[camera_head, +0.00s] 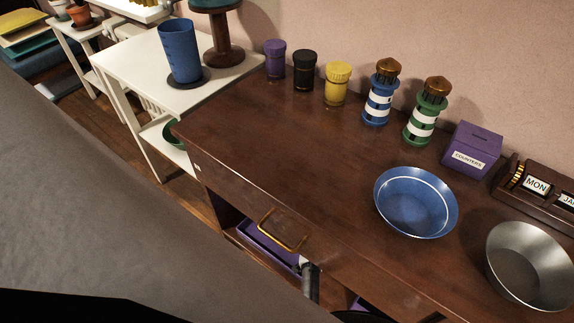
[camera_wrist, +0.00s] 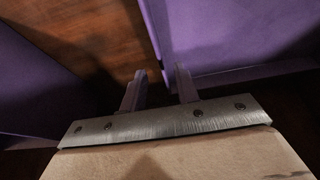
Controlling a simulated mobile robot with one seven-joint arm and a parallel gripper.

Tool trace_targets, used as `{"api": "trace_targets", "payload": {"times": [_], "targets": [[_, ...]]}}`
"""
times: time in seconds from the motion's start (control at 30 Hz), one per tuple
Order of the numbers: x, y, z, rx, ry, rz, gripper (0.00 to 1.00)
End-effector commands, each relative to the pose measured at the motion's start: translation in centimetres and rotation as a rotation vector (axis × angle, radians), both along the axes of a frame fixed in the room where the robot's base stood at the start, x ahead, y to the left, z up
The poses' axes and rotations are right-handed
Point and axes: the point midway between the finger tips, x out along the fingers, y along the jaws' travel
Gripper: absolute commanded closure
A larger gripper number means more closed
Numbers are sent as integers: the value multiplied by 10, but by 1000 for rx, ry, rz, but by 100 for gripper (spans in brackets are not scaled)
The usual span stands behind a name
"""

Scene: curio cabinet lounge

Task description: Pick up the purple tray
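A purple tray (camera_head: 266,246) lies on the shelf below the drawer of the dark wooden cabinet in the head view. Its right part is hidden by the cabinet front and by what looks like part of my arm. In the wrist view a purple tray-like surface with a raised edge (camera_wrist: 235,40) fills the upper right. My gripper (camera_wrist: 160,74) is open, its two fingers apart at that piece's near left corner. The right finger overlaps the edge in the picture; I cannot tell whether it touches.
Another purple panel (camera_wrist: 35,90) stands at the left of the wrist view, with brown wood between. A drawer handle (camera_head: 278,232) juts out above the tray.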

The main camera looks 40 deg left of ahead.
Motion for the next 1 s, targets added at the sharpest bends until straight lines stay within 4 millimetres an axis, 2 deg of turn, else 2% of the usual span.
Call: {"api": "trace_targets", "payload": {"times": [0.03,0.3,0.63,0.87,1.0], "targets": [[1,0,-14,-1,3,1,69],[13,-1,-42,0,2,0,69],[15,-1,-43,0,3,1,69],[15,-1,-43,0,2,1,99],[15,-1,-43,0,2,1,100]]}}
